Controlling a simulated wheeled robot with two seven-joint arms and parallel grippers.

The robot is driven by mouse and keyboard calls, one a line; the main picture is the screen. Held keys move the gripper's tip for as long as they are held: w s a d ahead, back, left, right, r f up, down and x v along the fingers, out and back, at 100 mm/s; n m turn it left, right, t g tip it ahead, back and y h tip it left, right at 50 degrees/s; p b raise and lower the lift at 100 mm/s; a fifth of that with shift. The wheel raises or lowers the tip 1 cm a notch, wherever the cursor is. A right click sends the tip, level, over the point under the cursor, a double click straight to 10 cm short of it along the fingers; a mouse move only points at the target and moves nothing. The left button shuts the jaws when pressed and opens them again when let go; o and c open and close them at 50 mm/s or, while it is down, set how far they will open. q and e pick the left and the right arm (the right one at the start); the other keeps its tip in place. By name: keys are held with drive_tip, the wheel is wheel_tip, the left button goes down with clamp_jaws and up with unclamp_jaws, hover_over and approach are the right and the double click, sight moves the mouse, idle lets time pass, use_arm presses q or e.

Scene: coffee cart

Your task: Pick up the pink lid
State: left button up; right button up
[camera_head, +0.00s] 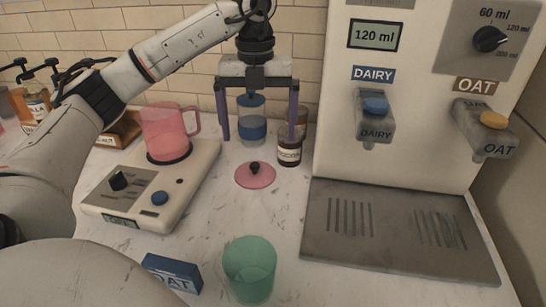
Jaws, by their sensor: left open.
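The pink lid (255,178) lies flat on the light marble counter, with a dark round knob (255,167) on top. It sits right of the blender base and in front of the brown jars. My left gripper (259,136) is open and points down, its two purple-grey fingers spread wide. From this view it hangs above and behind the lid, with nothing between its fingers but the background. My right gripper is not in view.
A pink jug (166,130) stands on the blender base (196,165). A blue-filled container (251,126) and a dark jar (289,152) stand behind the lid. The milk dispenser (405,150) is at right. A green cup (249,270) and blue OAT box (173,273) are in front.

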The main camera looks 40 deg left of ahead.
sight(254, 163)
use_arm(q)
drive_tip(key=f, duration=0.1)
drive_tip(key=s+f, duration=0.1)
drive_tip(key=f, duration=0.1)
drive_tip(key=shift+f, duration=0.55)
drive_tip(key=f, duration=0.2)
drive_tip(key=a+f, duration=0.1)
drive_tip(key=f, duration=0.1)
drive_tip(key=shift+f, duration=0.6)
drive_tip(key=shift+d, duration=0.1)
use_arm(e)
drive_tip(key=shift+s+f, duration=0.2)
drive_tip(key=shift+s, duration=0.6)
use_arm(q)
drive_tip(key=c, duration=1.1)
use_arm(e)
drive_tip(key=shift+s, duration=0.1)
